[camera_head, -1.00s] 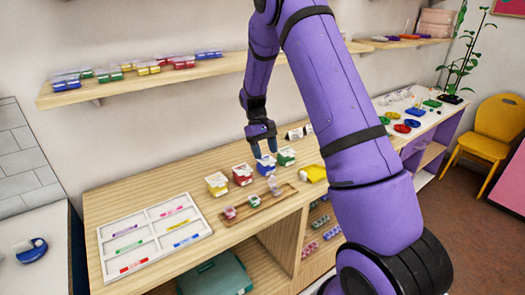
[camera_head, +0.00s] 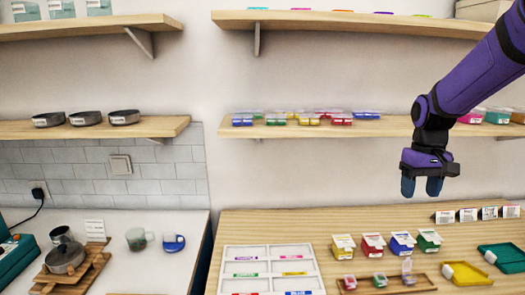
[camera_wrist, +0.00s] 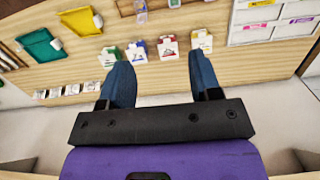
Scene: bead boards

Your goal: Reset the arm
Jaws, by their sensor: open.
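My gripper (camera_head: 421,187) is open and empty, with its fingers pointing down, high above the wooden table (camera_head: 240,222) and in front of the wall. It also shows in the wrist view (camera_wrist: 162,88), with a wide gap between its blue fingers. Below it stands a row of small boxes: yellow (camera_head: 343,247), red (camera_head: 373,245), blue (camera_head: 403,244) and green (camera_head: 429,241). The gripper touches none of them.
A white sorting tray (camera_head: 272,263) lies left of the boxes. A yellow tray (camera_head: 466,273) and a teal tray (camera_head: 506,257) lie at right. A wall shelf (camera_head: 300,130) with several bead boxes runs behind my arm. Label cards (camera_head: 467,215) stand at the table's back.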

